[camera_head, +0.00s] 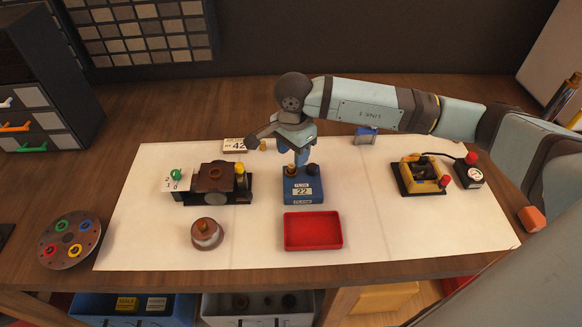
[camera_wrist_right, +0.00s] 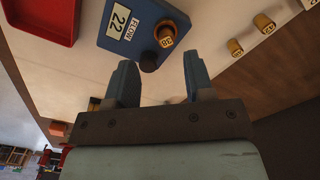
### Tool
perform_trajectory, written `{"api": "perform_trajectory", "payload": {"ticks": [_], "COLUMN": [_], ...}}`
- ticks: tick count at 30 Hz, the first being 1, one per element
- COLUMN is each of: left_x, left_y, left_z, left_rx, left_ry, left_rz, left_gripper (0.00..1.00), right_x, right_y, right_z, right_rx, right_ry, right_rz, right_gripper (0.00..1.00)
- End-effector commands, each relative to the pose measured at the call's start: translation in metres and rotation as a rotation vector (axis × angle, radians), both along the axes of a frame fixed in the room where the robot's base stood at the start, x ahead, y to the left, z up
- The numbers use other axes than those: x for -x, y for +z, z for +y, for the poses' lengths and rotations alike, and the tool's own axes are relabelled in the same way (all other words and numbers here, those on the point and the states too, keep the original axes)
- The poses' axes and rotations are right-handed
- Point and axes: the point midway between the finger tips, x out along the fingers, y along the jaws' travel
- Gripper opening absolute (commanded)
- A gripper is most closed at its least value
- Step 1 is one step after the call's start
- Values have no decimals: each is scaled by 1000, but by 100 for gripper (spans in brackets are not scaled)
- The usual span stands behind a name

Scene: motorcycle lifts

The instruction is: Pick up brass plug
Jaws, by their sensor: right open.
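A brass plug (camera_wrist_right: 166,34) with a number on its end sits in the blue FLOW 22 block (camera_head: 303,190); part of it shows in the head view (camera_head: 291,171). A dark round piece (camera_wrist_right: 148,62) is beside it on the same block. My right gripper (camera_head: 301,158) is above the back of the block, fingers downward. In the wrist view its fingers (camera_wrist_right: 157,66) are apart with nothing held between them, and the plug appears beyond the fingertips. My left gripper is not in view.
A red tray (camera_head: 313,231) lies in front of the block. A dark fixture (camera_head: 214,180) is to the left, a yellow device (camera_head: 421,176) to the right.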

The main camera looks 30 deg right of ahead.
Motion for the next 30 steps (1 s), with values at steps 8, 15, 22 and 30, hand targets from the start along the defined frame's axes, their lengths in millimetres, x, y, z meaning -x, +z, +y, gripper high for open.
{"api": "perform_trajectory", "payload": {"ticks": [8,15,22,30], "left_x": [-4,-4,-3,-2], "left_y": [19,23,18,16], "left_z": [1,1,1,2], "left_rx": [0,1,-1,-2], "left_ry": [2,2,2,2], "left_rz": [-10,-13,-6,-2], "left_gripper": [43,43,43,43], "right_x": [-8,-8,-8,-8], "right_y": [-33,-52,-52,-52], "right_z": [-2,-2,-2,-2], "right_rx": [0,-1,-1,-1], "right_ry": [-2,0,0,-1], "right_rz": [3,0,-1,-1], "right_gripper": [48,48,34,0]}}
